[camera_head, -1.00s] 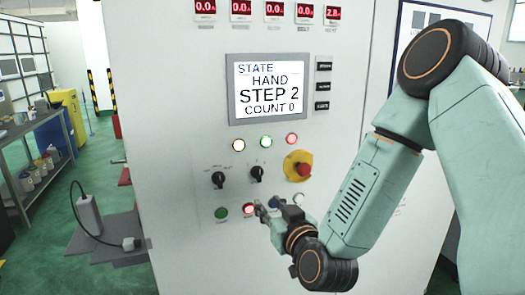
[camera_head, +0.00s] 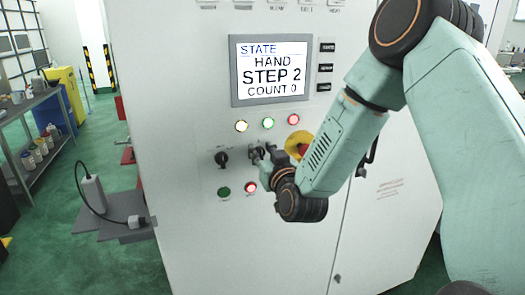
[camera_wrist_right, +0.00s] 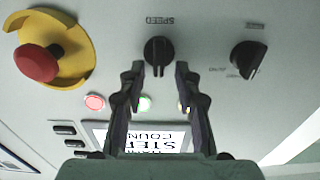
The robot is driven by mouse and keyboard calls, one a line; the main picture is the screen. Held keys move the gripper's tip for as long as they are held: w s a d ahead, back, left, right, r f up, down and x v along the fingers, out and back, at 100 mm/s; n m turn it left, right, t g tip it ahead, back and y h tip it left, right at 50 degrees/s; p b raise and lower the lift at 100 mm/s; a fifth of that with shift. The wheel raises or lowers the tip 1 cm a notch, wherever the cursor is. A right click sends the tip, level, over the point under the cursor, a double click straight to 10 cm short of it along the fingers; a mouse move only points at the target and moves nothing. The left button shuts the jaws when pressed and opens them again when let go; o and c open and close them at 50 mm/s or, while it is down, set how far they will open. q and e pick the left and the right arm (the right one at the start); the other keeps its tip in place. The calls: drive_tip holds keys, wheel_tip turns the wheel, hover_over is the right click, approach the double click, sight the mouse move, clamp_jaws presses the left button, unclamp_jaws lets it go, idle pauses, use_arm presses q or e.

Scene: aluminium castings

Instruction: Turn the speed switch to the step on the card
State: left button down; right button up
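The speed switch (camera_wrist_right: 157,52) is a black knob on the panel, under the upside-down word SPEED in the right wrist view. Its handle stands roughly vertical there. In the head view the right gripper partly hides it. My right gripper (camera_wrist_right: 157,74) is open, one fingertip on each side of the switch's lower end; I cannot tell whether they touch it. The gripper also shows at the panel in the head view (camera_head: 263,155). The display (camera_head: 271,70) reads STATE, HAND, STEP 2, COUNT 0. I cannot make out a card. My left gripper is not in view.
A second black knob (camera_head: 221,158) is left of the switch. A red emergency button (camera_wrist_right: 37,64) on a yellow base is close by. Yellow, green and red lamps sit above, with green (camera_head: 223,192) and red (camera_head: 250,187) buttons below. A grey shelf (camera_head: 38,140) stands far left.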

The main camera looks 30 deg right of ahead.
drive_tip(key=shift+w+d+f, duration=0.1)
drive_tip(key=shift+d+f, duration=0.05)
drive_tip(key=shift+d, duration=0.1)
drive_tip(key=shift+a, duration=0.25)
drive_tip(key=c, duration=0.4)
drive_tip(key=shift+d, duration=0.15)
clamp_jaws()
